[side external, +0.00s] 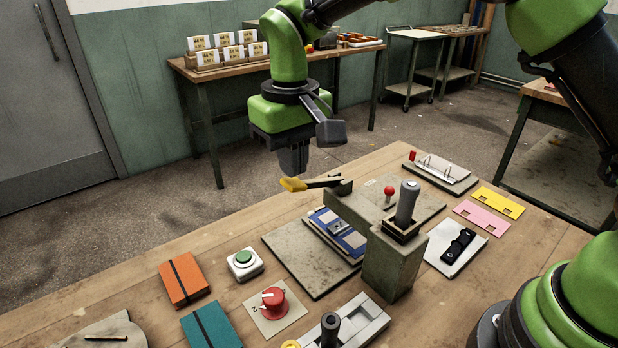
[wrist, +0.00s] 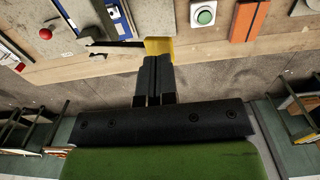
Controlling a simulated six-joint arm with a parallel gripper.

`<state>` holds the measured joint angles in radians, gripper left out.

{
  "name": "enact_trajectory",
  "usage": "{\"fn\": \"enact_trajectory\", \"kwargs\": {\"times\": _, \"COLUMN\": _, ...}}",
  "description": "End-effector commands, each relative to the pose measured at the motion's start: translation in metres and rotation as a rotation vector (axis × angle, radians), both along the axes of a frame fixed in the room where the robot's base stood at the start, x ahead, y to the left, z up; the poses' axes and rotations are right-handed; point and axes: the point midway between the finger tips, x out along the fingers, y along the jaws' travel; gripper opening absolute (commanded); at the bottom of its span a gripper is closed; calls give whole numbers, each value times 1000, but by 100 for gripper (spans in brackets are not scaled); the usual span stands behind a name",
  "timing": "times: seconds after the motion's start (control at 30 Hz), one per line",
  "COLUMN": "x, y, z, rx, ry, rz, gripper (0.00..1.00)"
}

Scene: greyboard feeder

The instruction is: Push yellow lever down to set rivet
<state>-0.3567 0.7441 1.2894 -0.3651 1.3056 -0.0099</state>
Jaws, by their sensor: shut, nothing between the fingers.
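The lever has a yellow grip (side external: 293,184) on a dark arm, and it sticks out from the grey press block past the table's far edge in the side view. In the wrist view the yellow grip (wrist: 159,46) shows just beyond my fingertips, partly hidden by them. My gripper (side external: 293,172) is shut and empty, pointing down, close above the yellow grip; I cannot tell if it touches. In the wrist view my gripper (wrist: 155,60) has both fingers together. A blue piece with light patches (side external: 337,230) lies on the plate beside the press. The rivet cannot be made out.
A joystick on a grey post (side external: 392,258) stands near the press. A red-knobbed lever (side external: 390,192), a green button (side external: 244,262), a red dial (side external: 274,301) and an orange notebook (side external: 184,278) are around it on the wooden table. Space beyond the table's far edge is open.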

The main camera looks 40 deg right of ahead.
Motion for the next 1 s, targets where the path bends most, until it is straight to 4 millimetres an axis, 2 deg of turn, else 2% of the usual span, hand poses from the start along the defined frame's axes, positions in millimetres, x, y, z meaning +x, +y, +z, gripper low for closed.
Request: {"fn": "enact_trajectory", "kwargs": {"times": 1.0, "x": 0, "y": 0, "z": -42, "rx": -1, "ry": 2, "rz": 0, "gripper": 0}}
